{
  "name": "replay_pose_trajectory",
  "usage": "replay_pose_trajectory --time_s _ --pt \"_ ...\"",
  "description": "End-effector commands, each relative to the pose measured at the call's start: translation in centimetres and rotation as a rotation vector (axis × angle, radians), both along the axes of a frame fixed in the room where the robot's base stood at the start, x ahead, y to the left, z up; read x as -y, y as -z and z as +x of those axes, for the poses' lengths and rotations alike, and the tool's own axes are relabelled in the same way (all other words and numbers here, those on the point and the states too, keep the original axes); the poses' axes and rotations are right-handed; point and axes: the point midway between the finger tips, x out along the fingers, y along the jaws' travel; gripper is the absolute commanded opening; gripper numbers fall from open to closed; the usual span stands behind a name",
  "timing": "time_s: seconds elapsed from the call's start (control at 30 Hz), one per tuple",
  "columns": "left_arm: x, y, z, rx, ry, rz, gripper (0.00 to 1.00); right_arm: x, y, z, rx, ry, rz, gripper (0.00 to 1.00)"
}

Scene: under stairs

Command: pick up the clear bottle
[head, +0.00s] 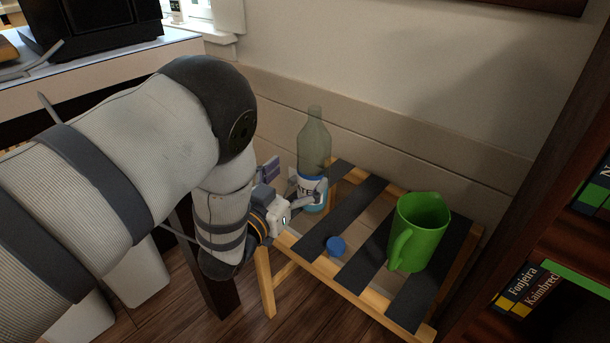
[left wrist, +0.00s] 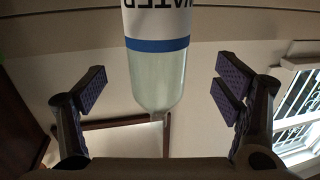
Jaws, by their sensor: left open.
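The clear bottle (head: 314,145) stands upright at the back left of a small slatted table (head: 358,277). It has a white label and a blue band low on its body. My left gripper (head: 290,187) is open beside it, at about label height, and hides part of its lower left side. In the left wrist view the bottle (left wrist: 158,78) appears upside down, between the two spread fingers with a gap on each side. The fingers do not visibly touch it. My right gripper is in neither view.
A green pitcher (head: 418,232) stands on the table's right side. A small blue object (head: 336,245) lies between it and the bottle. The wall (head: 400,90) is close behind the table. A dark bookshelf (head: 545,235) borders it on the right.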

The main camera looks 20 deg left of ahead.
Motion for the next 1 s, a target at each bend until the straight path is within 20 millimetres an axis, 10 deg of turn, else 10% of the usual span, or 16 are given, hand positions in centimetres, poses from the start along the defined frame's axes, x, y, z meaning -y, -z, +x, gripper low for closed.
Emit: replay_pose_trajectory --time_s 0.4,0.63,0.9,1.0 --pt "1.4 -0.4 6.3 -0.005 0.0 0.0 0.84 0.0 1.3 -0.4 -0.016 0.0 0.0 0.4" --pt "1.4 -0.6 6.7 -0.006 -0.002 0.0 0.84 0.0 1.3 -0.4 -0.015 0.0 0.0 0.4" --pt "1.4 -0.6 6.6 -0.006 -0.002 0.0 0.27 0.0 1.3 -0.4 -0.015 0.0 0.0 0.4" --pt "1.4 -0.7 6.6 -0.004 -0.002 0.0 0.21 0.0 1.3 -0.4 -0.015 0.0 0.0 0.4"
